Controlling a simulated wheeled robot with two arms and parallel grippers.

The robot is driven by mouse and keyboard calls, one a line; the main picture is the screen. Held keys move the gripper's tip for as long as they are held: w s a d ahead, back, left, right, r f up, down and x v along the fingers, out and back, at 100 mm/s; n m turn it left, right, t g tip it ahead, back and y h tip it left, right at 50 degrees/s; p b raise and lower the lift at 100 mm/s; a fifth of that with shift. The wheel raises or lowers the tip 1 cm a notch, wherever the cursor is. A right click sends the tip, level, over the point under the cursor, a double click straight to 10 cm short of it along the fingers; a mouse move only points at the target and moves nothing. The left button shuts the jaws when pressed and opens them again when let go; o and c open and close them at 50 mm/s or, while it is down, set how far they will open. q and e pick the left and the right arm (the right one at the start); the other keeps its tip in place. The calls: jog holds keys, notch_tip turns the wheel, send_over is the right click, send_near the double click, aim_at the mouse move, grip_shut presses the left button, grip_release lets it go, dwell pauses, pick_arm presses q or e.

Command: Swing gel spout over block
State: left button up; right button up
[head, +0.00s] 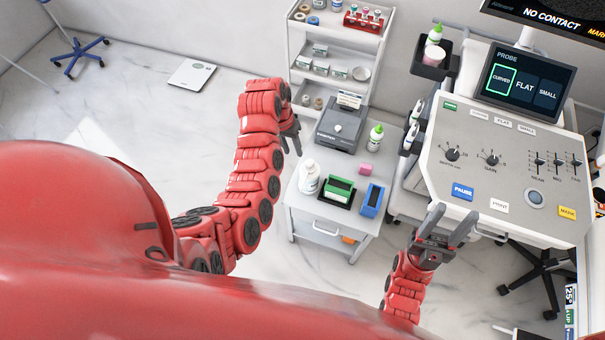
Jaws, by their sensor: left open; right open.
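A white gel bottle with a green spout (376,138) stands upright on the small white cart (298,216), beside a grey box-like device (338,130). A small pink block (365,169) lies on the cart top just below the bottle in the picture. Which way the spout points is too small to tell. My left gripper (292,142) is open and empty, left of the grey device and apart from the bottle and block. My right gripper (454,221) is open and empty by the front edge of the ultrasound console (480,180), right of the cart.
A white bottle (309,178), a green box (338,190) and a blue box (372,200) crowd the cart's front. A second green-topped bottle (434,36) sits in a holder on the console. Shelves (303,42) stand behind. Floor at left is clear around a scale (192,74).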

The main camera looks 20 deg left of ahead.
pick_arm(q)
jog(key=d+f+b, duration=0.3)
jog(key=f+b, duration=0.1)
jog(key=f, duration=1.3)
jog(key=shift+d, duration=0.2)
grip_shut()
dwell(0.9)
